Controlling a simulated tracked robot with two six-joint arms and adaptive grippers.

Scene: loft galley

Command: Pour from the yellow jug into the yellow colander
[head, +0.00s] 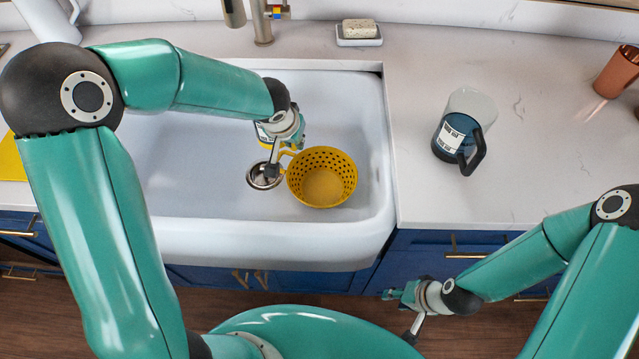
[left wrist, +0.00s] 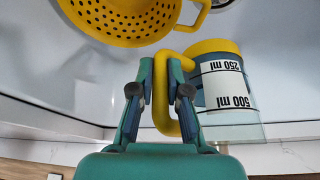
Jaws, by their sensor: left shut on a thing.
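The yellow colander (head: 323,178) sits in the white sink, near its right end; no contents show in it. Its rim, holes and one handle show in the left wrist view (left wrist: 117,22). My left gripper (left wrist: 160,75) is shut on the handle of the yellow jug (left wrist: 228,90), which has a see-through body with measuring marks and a yellow end. In the head view the jug (head: 264,136) is mostly hidden behind my left wrist, up and left of the colander. I cannot tell its tilt. My right gripper (head: 398,294) is low in front of the cabinets, away from both.
A blue jug (head: 456,138) with a dark handle stands on the counter right of the sink (head: 200,225). A sponge dish (head: 358,38) and the tap (head: 262,25) are behind the sink. A copper cup (head: 616,72) stands far right. A white pitcher (head: 48,18) is at back left.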

